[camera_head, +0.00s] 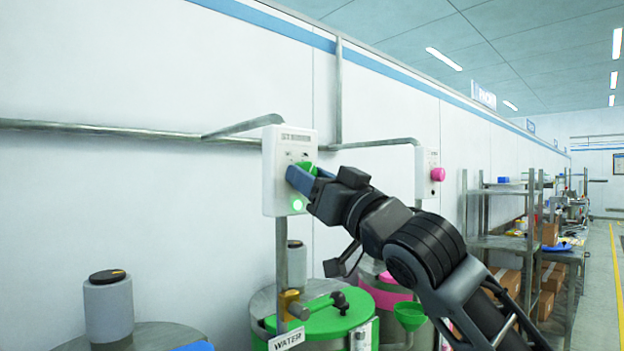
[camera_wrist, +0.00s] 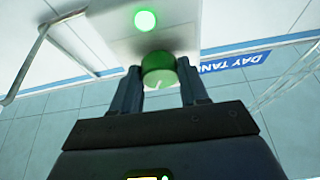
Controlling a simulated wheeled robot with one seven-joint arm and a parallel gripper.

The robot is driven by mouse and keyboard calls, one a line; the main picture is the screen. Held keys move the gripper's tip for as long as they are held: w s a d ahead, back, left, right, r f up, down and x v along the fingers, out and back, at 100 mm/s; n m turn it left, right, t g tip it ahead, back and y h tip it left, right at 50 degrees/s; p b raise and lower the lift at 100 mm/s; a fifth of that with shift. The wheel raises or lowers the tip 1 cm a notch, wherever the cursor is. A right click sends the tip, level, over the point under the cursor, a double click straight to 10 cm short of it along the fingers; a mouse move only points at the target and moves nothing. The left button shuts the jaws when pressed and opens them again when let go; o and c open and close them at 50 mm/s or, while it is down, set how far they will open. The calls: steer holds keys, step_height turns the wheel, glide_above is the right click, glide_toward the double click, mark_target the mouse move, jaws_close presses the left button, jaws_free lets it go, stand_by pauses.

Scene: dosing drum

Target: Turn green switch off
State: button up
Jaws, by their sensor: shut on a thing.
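The green switch (camera_wrist: 158,70) is a round knob on a white wall-mounted control box (camera_head: 279,195). In the head view only a small part of the knob (camera_head: 308,167) shows behind my gripper (camera_head: 296,174). In the wrist view my gripper (camera_wrist: 158,84) has one finger on each side of the knob and is shut on it. A light mark shows on the knob's face. A green lamp (camera_head: 297,204) on the box is lit, and it also glows in the wrist view (camera_wrist: 145,20).
A second box with a pink knob (camera_head: 438,174) is on the wall to the right. Below stand drums, one with a green lid (camera_head: 325,319) and a green funnel (camera_head: 409,315). Grey pipes (camera_head: 130,130) run along the wall. Metal shelves (camera_head: 500,242) stand at the right.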

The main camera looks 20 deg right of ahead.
steer(key=c, duration=0.3)
steer(key=shift+f+n+b, duration=0.1)
steer(key=shift+n+b, duration=0.3)
steer(key=shift+w+d+r+n+g+y+b, duration=0.1)
steer(key=shift+n+g+y+b, duration=0.85)
steer(key=shift+n, duration=1.7)
steer(key=shift+s+d+r+n+g+y+b, duration=0.15)
steer(key=shift+n+g+y+b, duration=0.75)
steer(key=shift+n, duration=1.7)
steer(key=shift+w+d+r+n+g+y+b, duration=0.15)
steer(key=shift+n+g+y+b, duration=0.75)
steer(key=shift+n, duration=1.75)
steer(key=shift+a+f, duration=0.1)
steer(key=o, duration=1)
steer(key=shift+o, duration=0.2)
